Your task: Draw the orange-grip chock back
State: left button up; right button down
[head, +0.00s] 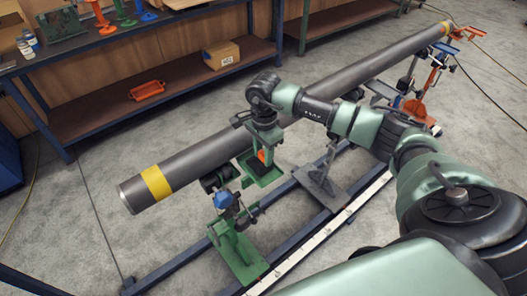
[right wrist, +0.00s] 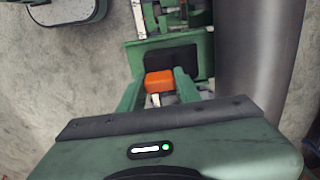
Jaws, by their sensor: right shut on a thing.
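The orange grip (head: 262,155) of the chock shows below my right wrist, beside the grey pipe. My right gripper (head: 259,152) points down there. In the right wrist view the orange grip (right wrist: 159,81) sits between the two green fingers of the right gripper (right wrist: 158,84), which is shut on it. A green part with a dark pad (right wrist: 170,57) lies just beyond the grip. The pipe (head: 205,157) slopes up to the right and has a yellow band near its left end; it also shows in the right wrist view (right wrist: 262,50). My left gripper is out of view.
A green stand with a blue knob (head: 226,202) is in front of the pipe's left part. Blue rails (head: 272,232) run along the floor. A bench (head: 60,65) with an orange tray (head: 147,91) and a cardboard box (head: 221,54) stands behind. Bare floor lies at left.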

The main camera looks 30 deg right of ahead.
dwell(0.3)
jog(key=shift+f, duration=0.2)
jog(key=shift+r+b, duration=0.1)
jog(key=shift+b, duration=0.3)
dwell(0.4)
dwell(0.4)
jog(key=c, duration=0.9)
grip_release()
jog(key=shift+r+p, duration=1.75)
jog(key=shift+r, duration=1.8)
